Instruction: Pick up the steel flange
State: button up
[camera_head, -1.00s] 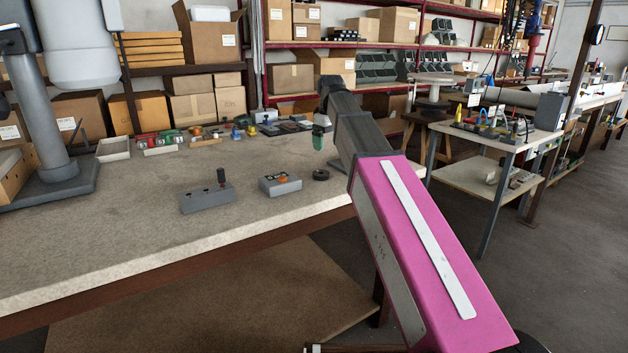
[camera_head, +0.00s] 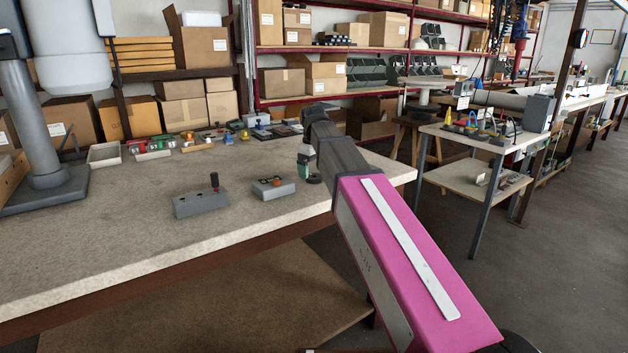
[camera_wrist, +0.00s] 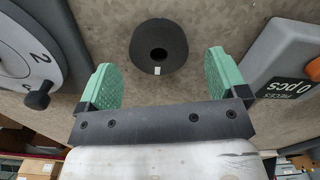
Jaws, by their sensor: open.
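The steel flange looks like a small dark ring with a hole in the middle. It lies flat on the workbench, and in the head view a dark edge of it (camera_head: 315,179) shows just right of my gripper (camera_head: 304,168), partly hidden. In the wrist view the whole flange (camera_wrist: 172,44) shows, with a small pale mark on its side. My gripper (camera_wrist: 162,66) has green finger pads spread wide apart. The flange appears beyond the fingertips, roughly centred between them, and nothing is held.
A grey box with an orange button (camera_head: 273,188) sits left of the flange; it is at right in the wrist view (camera_wrist: 290,62). A grey box with a dark lever (camera_head: 201,204) stands further left. The workbench (camera_head: 110,225) is bare in front. Small parts line its back.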

notch_tip(320, 180, down, 2)
jog(key=shift+f, duration=0.1)
jog(key=c, duration=1.2)
jog(key=shift+c, duration=0.2)
